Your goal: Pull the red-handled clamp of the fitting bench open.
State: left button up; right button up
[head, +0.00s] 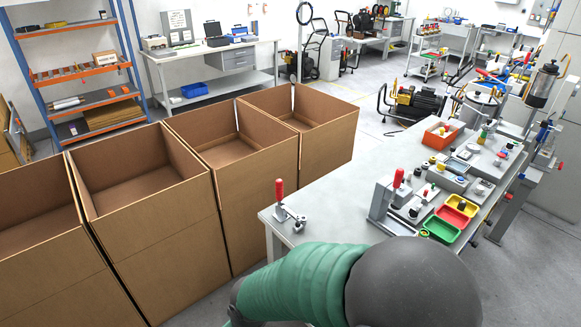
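A red-handled clamp (279,190) stands on the near left corner of the grey fitting bench (335,195). Its handle points up, and its metal base and arm lie low on the bench top. A second red handle (398,178) stands upright on a grey fixture (382,204) farther right on the bench. I cannot tell from here whether either clamp is open or shut. One of my arms, with a green sleeve and a dark round end, covers the bottom middle and hides the near part of the bench. Neither of my grippers shows.
Several open cardboard boxes (165,220) stand left of the bench, close to its left corner. Red, yellow and green trays (438,229) and small parts lie on the bench's right part. The bench top between the two red handles is mostly clear. An orange bin (440,137) stands at the back.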

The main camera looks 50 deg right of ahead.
aim_at(278, 184)
jog(key=i+z, duration=0.75)
jog(key=z, duration=0.2)
jog(key=i+j+z, duration=0.2)
jog(key=i+z, duration=0.25)
jog(key=i+j+z, duration=0.2)
jog(key=z, duration=0.3)
jog(key=i+j+z, duration=0.2)
jog(key=j+z, duration=0.25)
